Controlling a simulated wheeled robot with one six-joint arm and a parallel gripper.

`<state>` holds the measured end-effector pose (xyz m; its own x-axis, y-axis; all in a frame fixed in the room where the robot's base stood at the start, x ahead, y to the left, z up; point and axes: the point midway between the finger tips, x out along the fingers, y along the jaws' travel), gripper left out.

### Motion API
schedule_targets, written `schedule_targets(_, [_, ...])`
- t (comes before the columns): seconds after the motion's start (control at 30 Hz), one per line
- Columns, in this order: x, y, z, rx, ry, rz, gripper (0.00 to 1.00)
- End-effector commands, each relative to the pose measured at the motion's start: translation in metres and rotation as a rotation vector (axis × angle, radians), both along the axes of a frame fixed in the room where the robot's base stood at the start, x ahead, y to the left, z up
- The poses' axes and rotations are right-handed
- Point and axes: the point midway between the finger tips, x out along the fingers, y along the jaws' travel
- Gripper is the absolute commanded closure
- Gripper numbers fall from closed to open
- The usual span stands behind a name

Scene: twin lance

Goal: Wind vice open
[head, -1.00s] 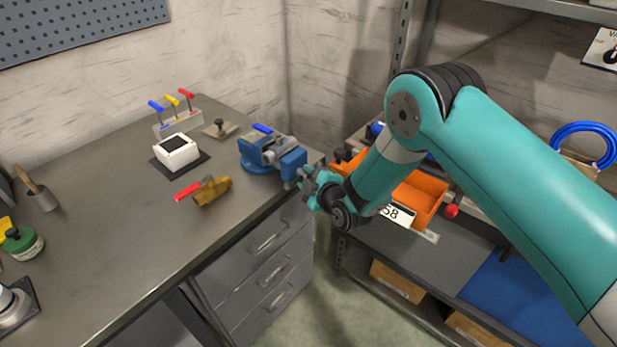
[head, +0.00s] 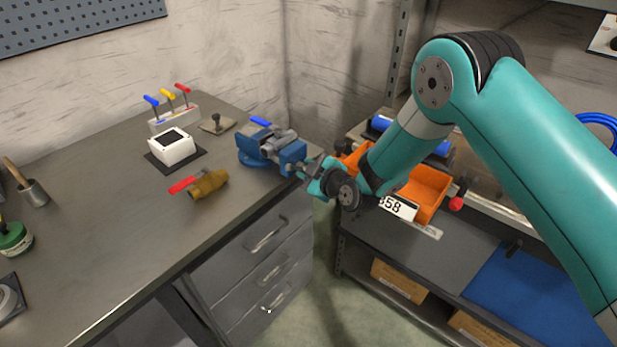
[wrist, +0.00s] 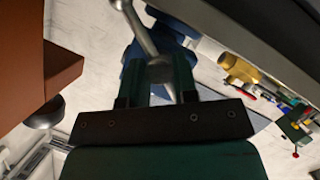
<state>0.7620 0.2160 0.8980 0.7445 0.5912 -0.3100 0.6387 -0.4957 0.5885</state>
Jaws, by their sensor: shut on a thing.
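The blue vice (head: 258,150) is mounted at the right corner of the grey workbench. Its grey screw end faces my gripper (head: 312,172), which is at the vice's front, just past the bench edge. In the wrist view the vice (wrist: 176,28) lies beyond my fingers. A grey metal handle bar (wrist: 137,27) runs slantwise to a thicker hub between my two fingers (wrist: 160,78). My gripper is shut on the handle. In the head view, my wrist partly hides the handle, and the gap between the vice jaws is unclear.
A brass valve with a red lever (head: 208,183) lies on the bench left of the vice. A white box (head: 172,147) and a screwdriver rack (head: 175,117) stand farther back. An orange bin (head: 428,187) sits on the shelf at right, close to my arm.

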Motion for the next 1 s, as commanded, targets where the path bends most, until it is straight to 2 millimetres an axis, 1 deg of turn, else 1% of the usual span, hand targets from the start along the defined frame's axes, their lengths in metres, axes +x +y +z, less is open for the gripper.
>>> schedule_targets(0.07, [0.0021,0.0003,-0.0027,0.048,0.051,0.0,1.0])
schedule_targets(0.5, [0.0043,-0.0001,0.0008,0.279,0.341,0.002,1.0])
schedule_targets(0.73, [0.0047,0.0007,0.0029,0.353,0.434,0.003,1.0])
schedule_targets(1.0, [0.0042,0.0024,0.0046,0.39,0.483,0.006,1.0])
